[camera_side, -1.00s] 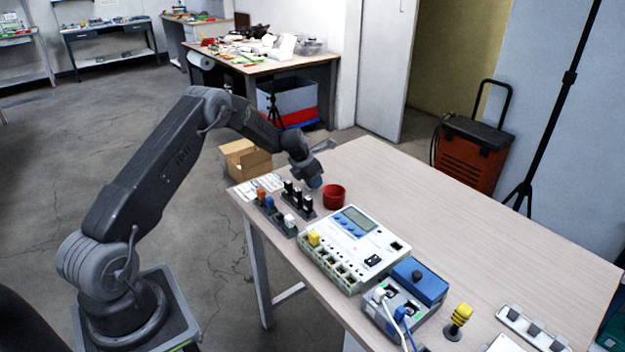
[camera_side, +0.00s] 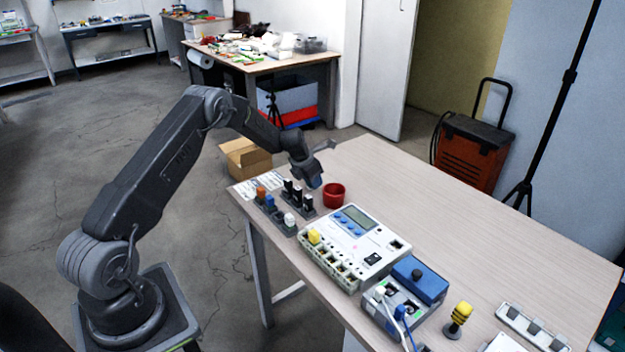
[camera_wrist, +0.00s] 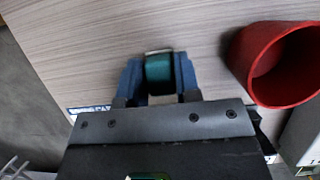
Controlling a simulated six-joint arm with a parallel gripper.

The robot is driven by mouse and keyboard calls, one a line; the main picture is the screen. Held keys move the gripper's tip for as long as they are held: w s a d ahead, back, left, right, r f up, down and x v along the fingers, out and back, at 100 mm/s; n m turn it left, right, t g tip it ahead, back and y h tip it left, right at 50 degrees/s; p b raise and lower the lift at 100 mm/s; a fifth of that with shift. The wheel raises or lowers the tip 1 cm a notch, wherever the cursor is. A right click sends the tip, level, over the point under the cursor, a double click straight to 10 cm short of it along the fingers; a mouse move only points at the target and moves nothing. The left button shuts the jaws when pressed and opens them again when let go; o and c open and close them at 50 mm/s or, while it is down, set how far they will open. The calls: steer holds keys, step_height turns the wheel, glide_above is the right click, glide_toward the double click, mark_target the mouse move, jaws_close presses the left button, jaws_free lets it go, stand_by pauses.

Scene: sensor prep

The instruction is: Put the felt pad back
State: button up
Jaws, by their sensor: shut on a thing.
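My gripper (camera_side: 315,182) is low over the far left end of the wooden bench (camera_side: 390,180). In the wrist view its two blue fingers are shut on a small teal-green piece (camera_wrist: 159,68), which looks like the felt pad. The piece has a pale edge at its tip, and bare wood shows around it. Whether it touches the bench I cannot tell. In the side view the fingers hide the piece.
A red cup (camera_side: 334,195) stands just right of my gripper; it also shows in the wrist view (camera_wrist: 275,62). Racks with small plugs (camera_side: 299,199) stand in front. A white instrument (camera_side: 354,247) and a blue-topped box (camera_side: 419,279) lie nearer. The bench behind is clear.

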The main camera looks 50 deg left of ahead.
steer(key=o, duration=1.1)
steer(key=shift+o, duration=0.2)
steer(key=shift+r, duration=3.45)
